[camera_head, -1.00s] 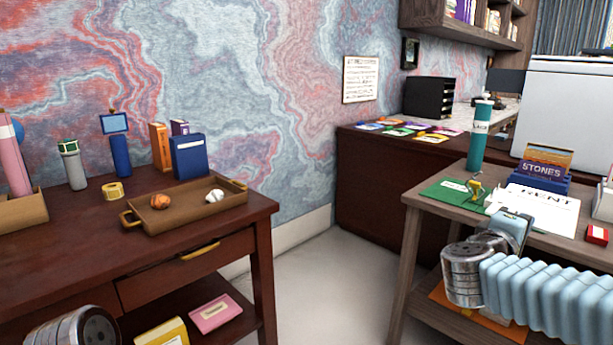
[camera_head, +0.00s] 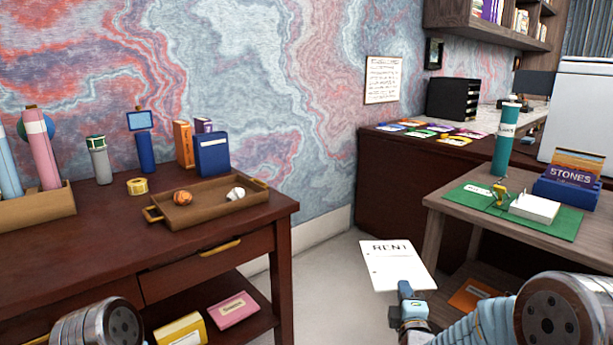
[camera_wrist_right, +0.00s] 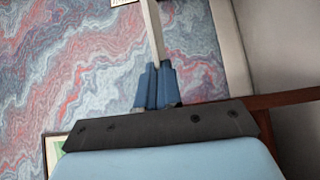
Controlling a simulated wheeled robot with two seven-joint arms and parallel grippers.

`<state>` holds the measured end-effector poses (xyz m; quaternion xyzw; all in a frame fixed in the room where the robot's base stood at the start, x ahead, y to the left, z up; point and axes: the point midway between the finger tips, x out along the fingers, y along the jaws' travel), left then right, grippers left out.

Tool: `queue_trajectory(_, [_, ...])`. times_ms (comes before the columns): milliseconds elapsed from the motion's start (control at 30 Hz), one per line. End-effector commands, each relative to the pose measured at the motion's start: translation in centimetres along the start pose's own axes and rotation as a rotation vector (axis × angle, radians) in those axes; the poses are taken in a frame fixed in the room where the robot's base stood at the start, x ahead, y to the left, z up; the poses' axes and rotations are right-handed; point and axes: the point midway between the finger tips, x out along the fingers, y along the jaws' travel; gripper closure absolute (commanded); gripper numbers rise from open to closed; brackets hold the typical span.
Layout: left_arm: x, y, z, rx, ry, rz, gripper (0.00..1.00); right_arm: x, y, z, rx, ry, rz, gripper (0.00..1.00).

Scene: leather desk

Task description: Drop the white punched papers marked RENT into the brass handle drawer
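The white RENT papers (camera_head: 393,264) are in the air between the two desks, held flat with the lettering up. My right gripper (camera_head: 405,290) is shut on their near edge. In the right wrist view the papers (camera_wrist_right: 151,28) show edge-on as a thin pale strip between the blue fingertips (camera_wrist_right: 155,85). The drawer with the brass handle (camera_head: 211,250) is under the left desk's top and looks closed. My left arm shows at the bottom left, but its fingers are not in view.
The left desk (camera_head: 80,240) bears a wooden tray (camera_head: 215,206) with two small balls. Its lower shelf holds a yellow book (camera_head: 181,333) and a pink book (camera_head: 233,310). The right desk (camera_head: 470,215) bears a green mat and the STONES box (camera_head: 568,190). Open floor lies between the desks.

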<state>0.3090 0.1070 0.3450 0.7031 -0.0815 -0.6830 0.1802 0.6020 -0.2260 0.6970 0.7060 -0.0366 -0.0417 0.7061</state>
Motion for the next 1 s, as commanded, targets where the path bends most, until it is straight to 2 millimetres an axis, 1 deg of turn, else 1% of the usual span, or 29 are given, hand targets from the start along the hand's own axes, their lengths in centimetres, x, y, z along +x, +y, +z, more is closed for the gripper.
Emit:
queue_trajectory(33, [0.0,0.0,0.0,0.0,0.0,0.0,0.66,-0.2,-1.5,-0.7,-0.004,0.036,-0.003,1.0])
queue_trajectory(100, [0.0,0.0,0.0,0.0,0.0,0.0,0.66,-0.5,-2.8,-1.5,-0.002,0.076,-0.002,1.0])
queue_trajectory(200, [0.0,0.0,0.0,0.0,0.0,0.0,0.66,-0.7,-3.6,-2.1,0.0,0.105,0.003,1.0])
queue_trajectory(467, [0.0,0.0,0.0,0.0,0.0,0.0,0.66,-0.7,-3.7,-2.3,0.001,0.112,0.007,1.0])
queue_trajectory(567, [0.0,0.0,0.0,0.0,0.0,0.0,0.66,-0.6,-3.3,-2.2,0.001,0.103,0.01,1.0])
queue_trajectory(667, [-0.1,0.0,0.0,0.0,0.0,0.0,0.66,0.3,-1.1,-1.8,0.005,0.048,0.016,1.0])
queue_trajectory(767, [-0.2,0.1,0.0,0.0,0.0,0.0,0.66,1.4,2.9,-0.7,0.012,-0.074,0.019,1.0])
queue_trajectory(800, [-0.2,0.1,0.0,0.0,0.0,0.0,0.66,1.8,4.7,-0.2,0.012,-0.134,0.019,1.0])
queue_trajectory(833, [-0.3,0.1,0.0,0.0,0.0,0.0,0.66,2.0,5.9,0.3,0.013,-0.183,0.018,1.0])
queue_trajectory(933, [-0.4,0.2,0.0,0.0,0.0,0.0,0.66,2.1,10.1,1.9,0.015,-0.36,0.017,1.0])
queue_trajectory(1000, [-0.5,0.2,0.0,0.001,-0.001,0.0,0.66,1.7,12.8,3.0,0.015,-0.499,0.015,1.0])
